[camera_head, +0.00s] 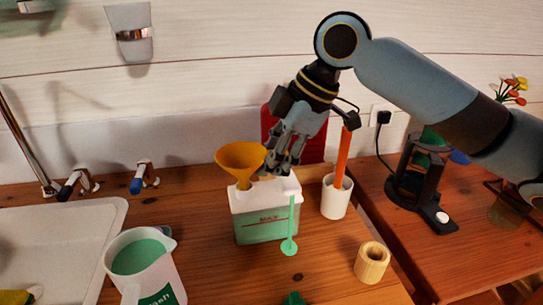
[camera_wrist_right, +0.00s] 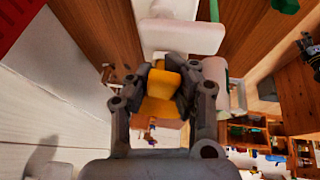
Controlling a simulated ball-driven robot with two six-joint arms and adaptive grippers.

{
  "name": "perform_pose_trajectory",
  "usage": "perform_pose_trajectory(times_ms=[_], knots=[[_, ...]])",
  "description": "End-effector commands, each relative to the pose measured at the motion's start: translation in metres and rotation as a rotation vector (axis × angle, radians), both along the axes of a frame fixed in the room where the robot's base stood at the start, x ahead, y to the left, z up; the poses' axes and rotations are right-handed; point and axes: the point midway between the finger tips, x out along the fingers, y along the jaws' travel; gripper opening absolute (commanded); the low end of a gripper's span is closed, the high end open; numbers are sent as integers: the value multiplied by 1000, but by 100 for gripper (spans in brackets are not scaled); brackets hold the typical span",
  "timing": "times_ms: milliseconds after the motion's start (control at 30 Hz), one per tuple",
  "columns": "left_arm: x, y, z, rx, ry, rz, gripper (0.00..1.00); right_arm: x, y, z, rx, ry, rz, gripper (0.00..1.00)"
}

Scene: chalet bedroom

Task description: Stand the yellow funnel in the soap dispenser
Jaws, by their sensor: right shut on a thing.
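The yellow funnel (camera_head: 240,158) is upright, wide mouth up, over the left part of the soap dispenser's top. The soap dispenser (camera_head: 266,226) is a box with a white top and a green lower part marked MAX, standing on the wooden counter. The funnel's narrow end meets the white top in the picture; I cannot tell whether it is inside an opening. My right gripper (camera_head: 277,158) is shut on the funnel's right side, above the dispenser. In the right wrist view, yellow funnel (camera_wrist_right: 163,82) shows between the fingers. My left gripper is not in view.
A jug of green liquid (camera_head: 147,262) stands at front left beside the sink (camera_head: 60,235). A white cup (camera_head: 336,198) with an orange-handled tool is right of the dispenser. A red object (camera_head: 312,150) is behind.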

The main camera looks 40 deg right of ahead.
Motion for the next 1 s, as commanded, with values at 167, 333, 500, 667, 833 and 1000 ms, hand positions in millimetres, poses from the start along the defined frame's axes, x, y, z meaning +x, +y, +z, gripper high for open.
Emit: perform_pose_trajectory(times_ms=[167, 333, 500, 667, 833, 1000], knots=[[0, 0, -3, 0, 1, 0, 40, 0, 0, -4, 0, 1, 0, 23], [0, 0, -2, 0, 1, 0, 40, 0, 0, -4, 0, 2, -1, 45], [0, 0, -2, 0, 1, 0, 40, 0, 0, -4, 0, 2, -1, 49], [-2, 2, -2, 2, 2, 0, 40, -1, -1, -3, -2, 1, 0, 49], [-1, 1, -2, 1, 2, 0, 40, -5, -7, 11, -7, -2, 0, 49], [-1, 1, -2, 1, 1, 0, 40, -14, -15, 33, -10, -1, 2, 49]])
